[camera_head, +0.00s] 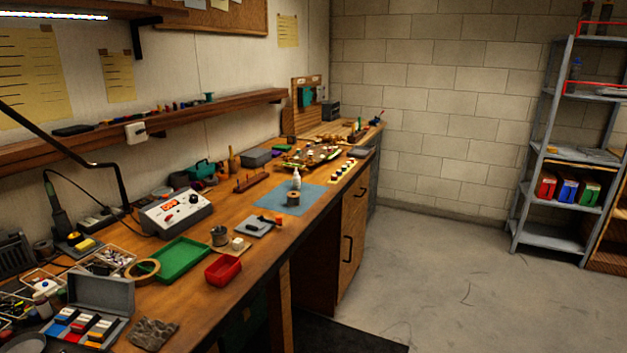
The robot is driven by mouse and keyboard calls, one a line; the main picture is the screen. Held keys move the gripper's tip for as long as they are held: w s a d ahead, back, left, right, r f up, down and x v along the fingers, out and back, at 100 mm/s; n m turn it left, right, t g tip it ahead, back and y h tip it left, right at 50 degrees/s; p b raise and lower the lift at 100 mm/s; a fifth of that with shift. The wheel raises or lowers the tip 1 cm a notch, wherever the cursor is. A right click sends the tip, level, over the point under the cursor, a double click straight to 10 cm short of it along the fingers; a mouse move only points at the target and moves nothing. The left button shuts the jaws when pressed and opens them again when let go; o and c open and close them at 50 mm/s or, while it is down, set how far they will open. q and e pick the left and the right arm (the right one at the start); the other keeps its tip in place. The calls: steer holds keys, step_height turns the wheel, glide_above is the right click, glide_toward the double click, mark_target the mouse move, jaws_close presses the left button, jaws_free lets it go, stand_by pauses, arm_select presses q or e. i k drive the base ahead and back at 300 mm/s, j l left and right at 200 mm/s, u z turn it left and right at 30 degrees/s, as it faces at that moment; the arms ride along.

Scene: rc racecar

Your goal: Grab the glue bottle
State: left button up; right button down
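A small white bottle with a narrow nozzle (297,180), which looks like the glue bottle, stands upright on the blue mat (268,199) on the wooden workbench. A small brown roll or spool (293,198) is just in front of it. The bottle's label is too small to read. Neither of my grippers shows in the head view.
The bench (235,278) is crowded. A soldering station (176,213), green tray (180,262), red bin (223,269) and tape roll (142,271) lie nearer. A wall shelf (190,112) overhangs the bench. Open floor (440,280) lies right, before a metal rack (545,240).

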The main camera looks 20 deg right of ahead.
mark_target(296, 178)
steer(key=i+l+z, duration=0.25)
steer(key=i+l, duration=0.75)
steer(key=l, duration=0.3)
steer(key=i+l+z, duration=0.25)
steer(key=i+l, duration=0.85)
